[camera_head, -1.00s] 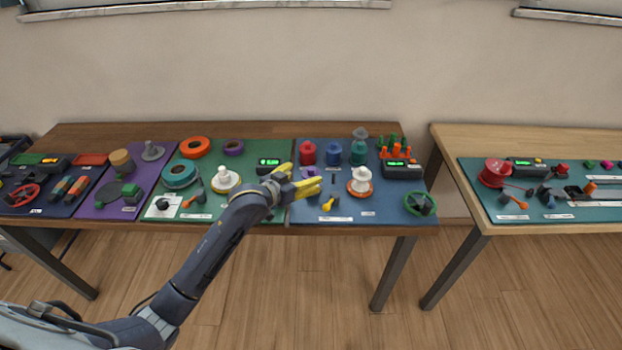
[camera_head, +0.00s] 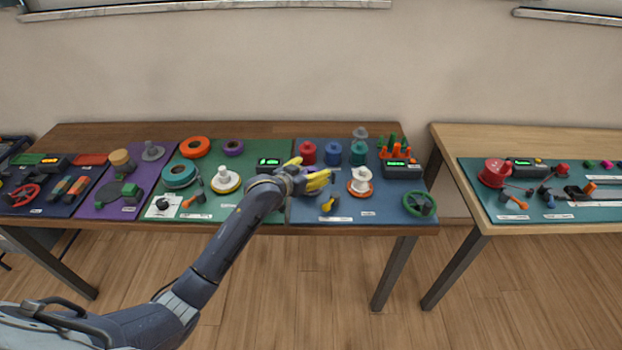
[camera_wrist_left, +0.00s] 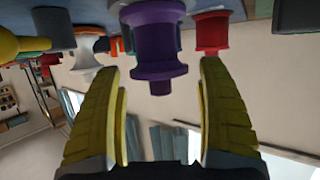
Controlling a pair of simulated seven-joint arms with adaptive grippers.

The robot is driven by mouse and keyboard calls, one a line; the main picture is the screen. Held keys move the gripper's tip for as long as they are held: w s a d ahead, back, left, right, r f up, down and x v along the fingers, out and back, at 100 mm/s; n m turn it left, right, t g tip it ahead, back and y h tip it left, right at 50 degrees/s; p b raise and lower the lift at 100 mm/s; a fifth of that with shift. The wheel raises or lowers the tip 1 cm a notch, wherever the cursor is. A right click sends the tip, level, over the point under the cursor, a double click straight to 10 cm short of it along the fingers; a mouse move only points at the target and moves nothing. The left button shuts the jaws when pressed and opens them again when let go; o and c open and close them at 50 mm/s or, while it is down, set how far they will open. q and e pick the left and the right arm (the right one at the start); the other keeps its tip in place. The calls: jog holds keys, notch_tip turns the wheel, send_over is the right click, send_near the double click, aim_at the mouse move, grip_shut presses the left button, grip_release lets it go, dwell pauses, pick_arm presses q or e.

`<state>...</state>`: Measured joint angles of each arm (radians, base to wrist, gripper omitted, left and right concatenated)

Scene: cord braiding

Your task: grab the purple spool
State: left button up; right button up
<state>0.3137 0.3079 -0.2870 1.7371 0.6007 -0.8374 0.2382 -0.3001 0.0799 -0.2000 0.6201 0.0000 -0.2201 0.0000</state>
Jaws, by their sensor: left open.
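The purple spool (camera_wrist_left: 155,45) shows large in the left wrist view, upper middle, with wide flanges and a narrow stub at its lower end. My left gripper (camera_wrist_left: 161,70) is open, its yellow fingers on either side of the spool's lower part in that picture, with a visible gap on both sides. The fingers do not appear to touch it. In the head view, my left gripper (camera_head: 314,170) is over the blue mat (camera_head: 385,212), and the purple spool is hidden behind it. My right gripper is not in view.
In the head view, red (camera_head: 308,152), blue (camera_head: 333,154) and teal (camera_head: 358,152) spools stand just behind my gripper. A white spool (camera_head: 361,181) is to its right and a yellow-handled tool (camera_head: 329,205) in front. A purple ring (camera_head: 233,147) lies on the green mat.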

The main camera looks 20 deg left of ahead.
pick_arm(q)
jog(key=c, duration=1.1)
jog(key=shift+r, duration=0.15)
jog(key=shift+c, duration=0.2)
